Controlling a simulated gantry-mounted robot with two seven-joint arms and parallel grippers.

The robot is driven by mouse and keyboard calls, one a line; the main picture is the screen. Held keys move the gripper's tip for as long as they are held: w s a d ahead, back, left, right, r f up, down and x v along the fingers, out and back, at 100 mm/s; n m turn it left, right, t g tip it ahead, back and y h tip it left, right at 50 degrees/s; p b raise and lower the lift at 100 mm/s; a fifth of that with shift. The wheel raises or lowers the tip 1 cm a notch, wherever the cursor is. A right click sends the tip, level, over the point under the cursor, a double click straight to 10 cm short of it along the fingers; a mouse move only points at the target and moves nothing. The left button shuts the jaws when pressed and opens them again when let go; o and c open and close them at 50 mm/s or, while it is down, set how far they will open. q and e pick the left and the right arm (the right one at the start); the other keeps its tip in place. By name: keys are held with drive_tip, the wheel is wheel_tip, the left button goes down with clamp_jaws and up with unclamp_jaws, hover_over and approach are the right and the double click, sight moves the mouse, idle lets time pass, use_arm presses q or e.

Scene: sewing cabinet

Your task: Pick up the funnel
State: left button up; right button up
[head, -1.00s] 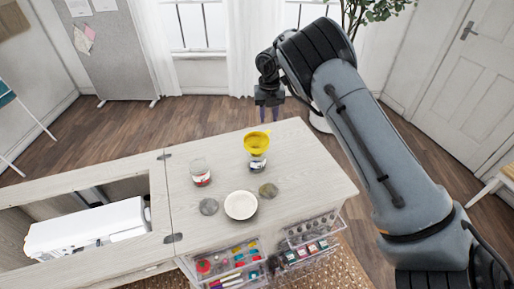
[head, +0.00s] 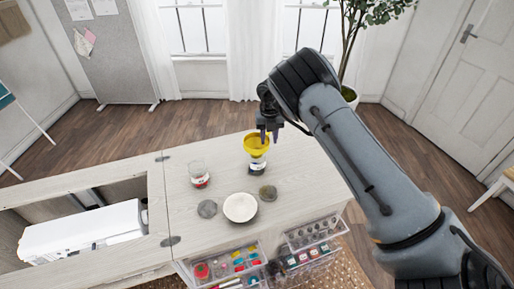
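The yellow funnel (head: 255,149) sits upright in the mouth of a glass jar (head: 258,166) near the back of the cabinet top. My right gripper (head: 269,137) points down at the funnel's back right rim. Its two fingers look apart, with one finger near the inside of the rim and the other beyond it. I cannot tell whether either touches the funnel. My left gripper is out of view.
Another glass jar (head: 199,174) stands to the left. A white bowl (head: 240,208) lies in front, between two grey-green round lids (head: 207,208) (head: 268,193). Open clear drawers (head: 313,232) stick out at the front. A white sewing machine (head: 80,232) lies in the left recess.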

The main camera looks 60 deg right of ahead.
drive_tip(key=shift+c, duration=0.3)
clamp_jaws()
drive_tip(key=shift+r, duration=0.2)
